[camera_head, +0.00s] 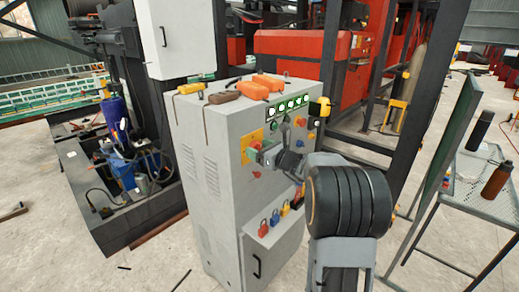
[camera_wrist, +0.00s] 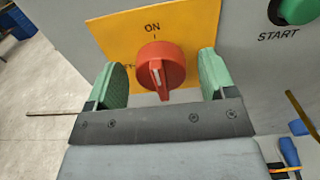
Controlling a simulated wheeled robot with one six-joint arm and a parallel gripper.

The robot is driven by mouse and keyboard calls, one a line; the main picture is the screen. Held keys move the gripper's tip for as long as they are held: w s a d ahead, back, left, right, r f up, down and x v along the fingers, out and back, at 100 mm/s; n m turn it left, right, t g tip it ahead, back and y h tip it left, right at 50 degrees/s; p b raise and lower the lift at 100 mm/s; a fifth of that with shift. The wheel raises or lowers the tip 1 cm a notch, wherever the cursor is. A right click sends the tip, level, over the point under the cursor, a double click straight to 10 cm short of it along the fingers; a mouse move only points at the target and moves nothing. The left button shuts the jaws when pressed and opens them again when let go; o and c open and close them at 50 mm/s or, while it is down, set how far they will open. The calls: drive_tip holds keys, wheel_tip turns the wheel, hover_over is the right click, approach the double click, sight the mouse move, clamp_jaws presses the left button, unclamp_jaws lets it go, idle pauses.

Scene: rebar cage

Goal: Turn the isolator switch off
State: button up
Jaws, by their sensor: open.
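The isolator switch is a red rotary knob (camera_wrist: 155,66) on a yellow plate (camera_wrist: 190,22) marked ON above the knob. Its raised grip with a white line runs roughly vertically; another label at its left is mostly hidden. In the head view the yellow plate (camera_head: 247,137) is on the front of a grey cabinet (camera_head: 222,165). My gripper (camera_wrist: 163,78) is open, with one green finger on each side of the knob and a visible gap to both. In the head view my gripper (camera_head: 259,155) is at the plate and hides much of the knob.
A green START button (camera_wrist: 296,10) is right of the plate. A mesh table (camera_head: 478,190) with bottles stands at right. The floor (camera_head: 150,265) at front left is mostly clear.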

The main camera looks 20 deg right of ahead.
drive_tip(key=shift+c, duration=0.3)
drive_tip(key=c, duration=0.8)
drive_tip(key=shift+f+n+b, duration=0.15)
drive_tip(key=shift+n+b, duration=0.15)
drive_tip(key=shift+b, duration=0.3)
drive_tip(key=n+b, duration=0.1)
drive_tip(key=b, duration=0.1)
drive_tip(key=n+b, duration=0.1)
drive_tip(key=shift+f+b, duration=0.25)
drive_tip(key=shift+b, duration=0.1)
drive_tip(key=n+b, duration=0.3)
drive_tip(key=b, duration=0.2)
drive_tip(key=n+b, duration=0.3)
drive_tip(key=b, duration=0.1)
drive_tip(key=shift+s+a+b, duration=0.1)
drive_tip(key=shift+a+b, duration=0.1)
drive_tip(key=shift+b, duration=0.15)
drive_tip(key=n+b, duration=0.9)
drive_tip(key=b, duration=0.1)
drive_tip(key=shift+r+n, duration=0.15)
drive_tip(key=shift+n, duration=0.25)
